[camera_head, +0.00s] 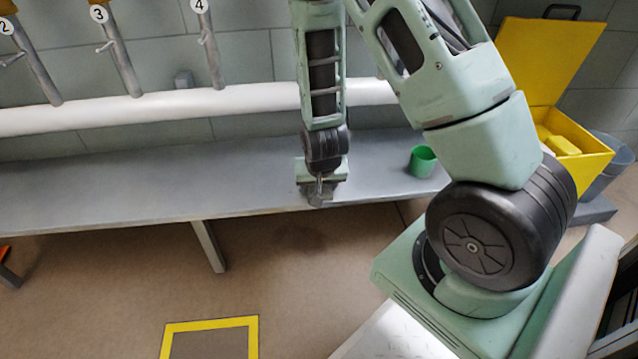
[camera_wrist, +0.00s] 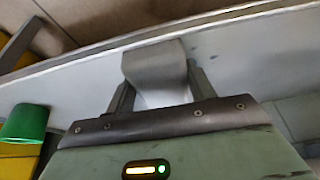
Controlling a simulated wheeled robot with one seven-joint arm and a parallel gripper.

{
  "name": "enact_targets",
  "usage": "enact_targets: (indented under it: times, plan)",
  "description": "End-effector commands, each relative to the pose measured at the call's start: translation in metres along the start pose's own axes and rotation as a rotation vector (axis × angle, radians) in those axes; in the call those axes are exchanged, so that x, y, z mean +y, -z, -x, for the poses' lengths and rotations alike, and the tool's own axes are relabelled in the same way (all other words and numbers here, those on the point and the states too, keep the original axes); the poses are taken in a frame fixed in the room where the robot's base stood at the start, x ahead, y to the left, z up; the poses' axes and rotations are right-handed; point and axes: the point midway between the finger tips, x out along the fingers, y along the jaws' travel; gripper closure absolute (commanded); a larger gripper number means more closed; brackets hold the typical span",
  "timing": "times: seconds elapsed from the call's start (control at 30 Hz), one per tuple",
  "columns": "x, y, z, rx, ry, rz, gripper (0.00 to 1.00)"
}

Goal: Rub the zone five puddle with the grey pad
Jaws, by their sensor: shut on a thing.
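My gripper (camera_head: 320,188) is over the front part of the long grey bench (camera_head: 120,195), near its right half. It is shut on the grey pad (camera_wrist: 156,66), which sits between the two fingers in the wrist view. In the head view the pad is small and partly hidden by my gripper. I cannot tell whether the pad touches the bench top. No puddle can be made out clearly in either view. Number tags 2, 3 and 4 show on the wall pipes; no tag five is visible, and my arm covers the wall to their right.
A green cup (camera_head: 422,161) stands on the bench to the right of my gripper. An open yellow box (camera_head: 575,160) and a grey bin (camera_head: 612,165) are farther right. A white pipe (camera_head: 180,104) runs along the wall behind the bench. The bench top to the left is clear.

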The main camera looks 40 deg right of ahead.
Motion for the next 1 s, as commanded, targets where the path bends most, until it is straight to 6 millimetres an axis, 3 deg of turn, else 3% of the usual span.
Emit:
enact_targets:
  times: [0.07, 0.63, 1.0]
  plan:
    - [0.001, -0.008, 0.004, -0.023, -0.003, 0.006, 0.82]
    - [0.001, 0.017, 0.053, -0.014, -0.002, 0.004, 0.83]
    - [0.000, 0.019, 0.056, -0.011, -0.002, 0.003, 0.83]
